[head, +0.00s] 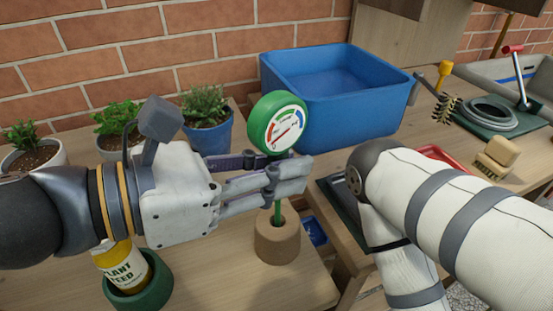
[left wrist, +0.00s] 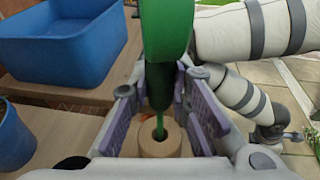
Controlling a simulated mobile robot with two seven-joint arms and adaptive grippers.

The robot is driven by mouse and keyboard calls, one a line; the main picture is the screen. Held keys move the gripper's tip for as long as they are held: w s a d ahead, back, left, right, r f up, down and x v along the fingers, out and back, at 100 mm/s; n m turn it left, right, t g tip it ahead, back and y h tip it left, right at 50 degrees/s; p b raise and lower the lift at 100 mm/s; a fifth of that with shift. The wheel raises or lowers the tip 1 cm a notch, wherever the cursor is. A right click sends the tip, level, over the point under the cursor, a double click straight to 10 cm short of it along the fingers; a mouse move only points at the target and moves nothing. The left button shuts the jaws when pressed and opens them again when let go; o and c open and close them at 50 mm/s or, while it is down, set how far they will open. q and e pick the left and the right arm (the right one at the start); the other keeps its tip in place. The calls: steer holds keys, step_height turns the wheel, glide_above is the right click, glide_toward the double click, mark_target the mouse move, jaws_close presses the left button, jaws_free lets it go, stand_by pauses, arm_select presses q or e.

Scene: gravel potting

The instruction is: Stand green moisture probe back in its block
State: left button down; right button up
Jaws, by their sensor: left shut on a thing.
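The green moisture probe (head: 277,122) has a round green head with a white dial and a thin green stem. My left gripper (head: 287,176) is shut on it just below the dial, and the probe is close to upright. The brown block (head: 277,241) stands below on the table near its right edge. The stem runs down to the hole in the block's top. In the left wrist view the probe (left wrist: 167,32) is between the fingers (left wrist: 160,105), and its stem meets the hole of the block (left wrist: 160,146); the depth is hidden.
Potted plants (head: 206,117) line the back left by the brick wall. A big blue tub (head: 335,100) stands behind the block. A plant feed bottle (head: 122,265) sits in a green pot (head: 150,287) at front left. My right arm is close on the right.

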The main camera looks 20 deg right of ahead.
arm_select(q)
steer(key=shift+f+b, duration=0.3)
steer(key=shift+f, duration=0.5)
steer(key=c, duration=1.4)
jaws_free()
